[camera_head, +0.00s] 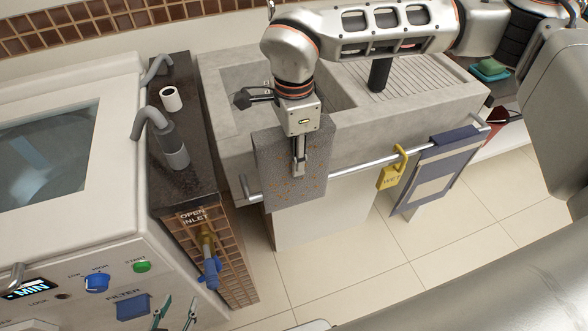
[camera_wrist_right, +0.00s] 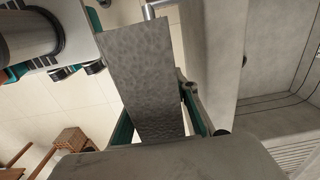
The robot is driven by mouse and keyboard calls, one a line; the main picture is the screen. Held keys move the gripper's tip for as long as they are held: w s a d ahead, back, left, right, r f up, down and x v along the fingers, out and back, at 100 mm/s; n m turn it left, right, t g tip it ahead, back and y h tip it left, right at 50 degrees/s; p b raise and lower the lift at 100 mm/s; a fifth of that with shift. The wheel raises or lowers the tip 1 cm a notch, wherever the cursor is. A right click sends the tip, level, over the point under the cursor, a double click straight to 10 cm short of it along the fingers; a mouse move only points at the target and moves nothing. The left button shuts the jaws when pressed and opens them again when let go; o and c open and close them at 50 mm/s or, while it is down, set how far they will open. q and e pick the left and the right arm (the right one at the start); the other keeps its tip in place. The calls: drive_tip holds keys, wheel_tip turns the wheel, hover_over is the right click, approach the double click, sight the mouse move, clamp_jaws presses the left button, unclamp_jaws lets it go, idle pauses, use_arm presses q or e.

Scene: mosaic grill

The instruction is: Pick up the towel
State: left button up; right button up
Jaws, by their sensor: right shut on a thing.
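A grey speckled towel (camera_head: 268,175) hangs flat in front of the stone sink, over the left part of the metal rail. My right gripper (camera_head: 299,172) points down and is shut on this towel. In the right wrist view the towel (camera_wrist_right: 140,65) runs between the teal fingers (camera_wrist_right: 160,125) of that gripper. I cannot tell whether the towel still touches the rail, since it hides that stretch. My left gripper (camera_head: 175,314) is at the bottom left, fingers apart and empty, in front of the white machine's panel.
The rail (camera_head: 355,165) also carries a yellow tag (camera_head: 391,177) and a blue-and-beige cloth (camera_head: 438,172). A stone sink (camera_head: 225,150) stands behind. A dark counter with a grey tap (camera_head: 172,148) is left of it. The tiled floor in front is clear.

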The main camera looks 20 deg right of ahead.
wheel_tip(320, 180, up, 11)
drive_tip(key=shift+r, duration=0.1)
idle(0.3)
drive_tip(key=shift+p, duration=0.5)
